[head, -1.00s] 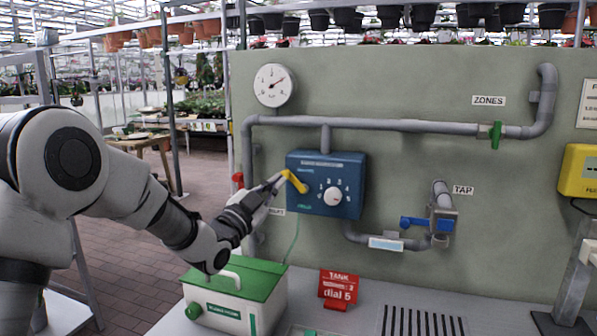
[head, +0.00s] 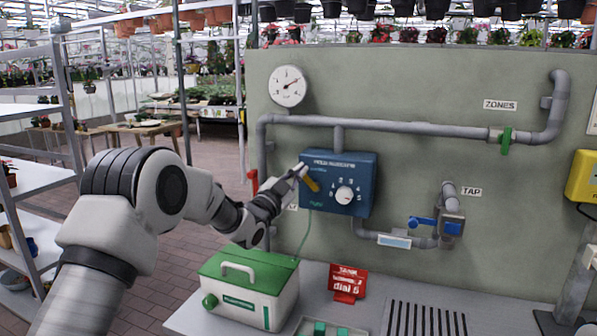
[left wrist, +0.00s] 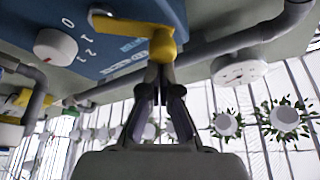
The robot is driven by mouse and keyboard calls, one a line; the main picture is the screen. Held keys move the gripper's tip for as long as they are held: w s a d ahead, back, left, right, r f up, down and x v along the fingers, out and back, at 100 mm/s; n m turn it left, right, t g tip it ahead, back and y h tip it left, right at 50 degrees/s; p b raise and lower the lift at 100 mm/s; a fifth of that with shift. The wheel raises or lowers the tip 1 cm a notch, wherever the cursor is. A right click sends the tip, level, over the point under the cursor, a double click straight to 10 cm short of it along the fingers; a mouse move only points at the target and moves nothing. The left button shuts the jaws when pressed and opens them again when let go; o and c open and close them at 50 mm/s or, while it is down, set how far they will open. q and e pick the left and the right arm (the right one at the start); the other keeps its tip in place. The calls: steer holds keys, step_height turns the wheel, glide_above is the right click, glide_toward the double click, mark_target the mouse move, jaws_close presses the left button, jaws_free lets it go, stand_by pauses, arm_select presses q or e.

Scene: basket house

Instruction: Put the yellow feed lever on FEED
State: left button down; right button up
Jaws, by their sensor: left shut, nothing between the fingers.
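The yellow feed lever (head: 311,184) is on the left part of the blue control box (head: 362,173). It also shows in the left wrist view (left wrist: 135,28), running across the box face with its bent end just beyond my fingertips. My left gripper (head: 301,170) is shut and empty at the lever, partly covering it in the head view. In the left wrist view my fingertips (left wrist: 159,72) are close to the lever's end; I cannot tell if they touch. The small lettering by the lever is unreadable, so its marked position is unclear. My right gripper is out of view.
A white numbered dial (head: 345,194) is right of the lever. Grey pipes (head: 400,127), a gauge (head: 288,86) and a blue-handled tap (head: 437,225) are on the wall. A green-lidded box (head: 248,288) and red sign (head: 347,283) stand on the bench below.

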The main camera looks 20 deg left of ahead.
arm_select(q)
steer(key=shift+s, duration=0.1)
steer(key=shift+a, duration=0.1)
step_height(320, 180, down, 9)
steer(key=a+n+y+b, duration=0.2)
steer(key=n+y+b, duration=0.9)
steer(key=n, duration=1.3)
steer(key=b, duration=0.3)
steer(key=shift+a+r+g+y, duration=0.2)
steer(key=shift+g+y, duration=0.1)
steer(key=shift+y, duration=0.1)
steer(key=shift+f, duration=0.1)
